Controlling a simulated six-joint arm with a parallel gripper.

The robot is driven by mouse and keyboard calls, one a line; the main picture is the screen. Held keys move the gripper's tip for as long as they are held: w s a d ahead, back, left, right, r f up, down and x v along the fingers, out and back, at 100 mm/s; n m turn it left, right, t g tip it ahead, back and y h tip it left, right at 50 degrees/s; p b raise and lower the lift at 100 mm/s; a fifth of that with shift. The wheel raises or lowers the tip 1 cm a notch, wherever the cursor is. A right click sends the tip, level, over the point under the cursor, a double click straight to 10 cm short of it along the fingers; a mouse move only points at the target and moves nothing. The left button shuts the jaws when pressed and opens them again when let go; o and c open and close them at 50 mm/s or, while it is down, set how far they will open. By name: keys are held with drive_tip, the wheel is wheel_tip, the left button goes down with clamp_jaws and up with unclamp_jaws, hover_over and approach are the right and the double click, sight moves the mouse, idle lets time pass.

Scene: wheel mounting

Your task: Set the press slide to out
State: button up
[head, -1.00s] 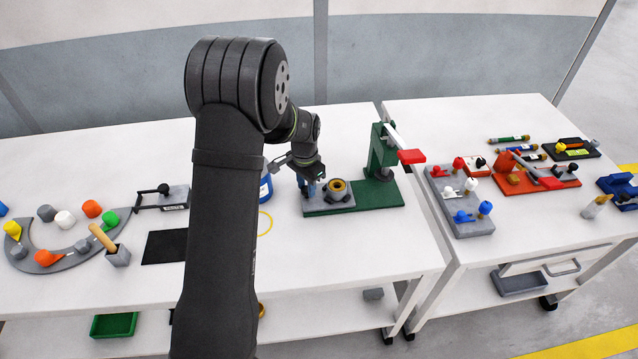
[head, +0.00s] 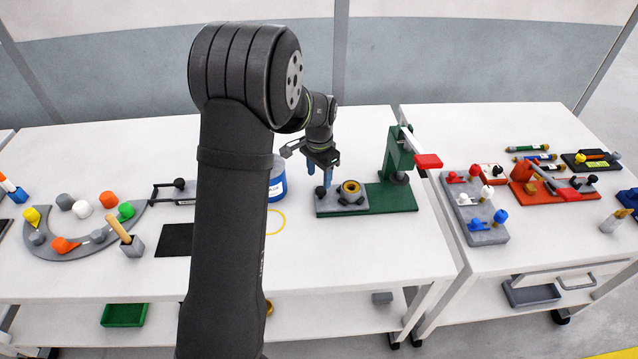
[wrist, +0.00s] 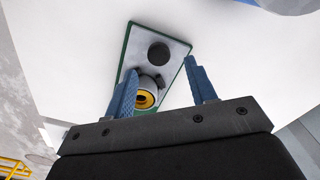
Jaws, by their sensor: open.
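The press (head: 396,160) is a green frame with a red-tipped lever, standing on a green base. Its grey slide plate (head: 333,209) lies on the left part of that base, clear to the left of the ram. A black knob (head: 320,191) stands at the plate's left end, and a yellow-ringed hub (head: 350,187) sits to its right. My gripper (head: 319,176) is open and empty just above the knob. In the wrist view, the knob (wrist: 159,53) shows between and beyond the blue fingers (wrist: 160,68); the left finger partly covers the hub (wrist: 146,100).
A blue-and-white can (head: 277,182) stands just left of the gripper. The press lever's red handle (head: 428,161) juts out at the right. The table in front of the press is clear. A grey block with coloured knobs (head: 475,210) stands on the right table.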

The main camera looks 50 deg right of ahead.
sight(320, 189)
wheel_tip(320, 189, up, 12)
drive_tip(key=shift+r, duration=0.2)
drive_tip(key=shift+f, duration=0.1)
wheel_tip(320, 189, down, 17)
drive_tip(key=shift+f, duration=0.15)
idle(0.7)
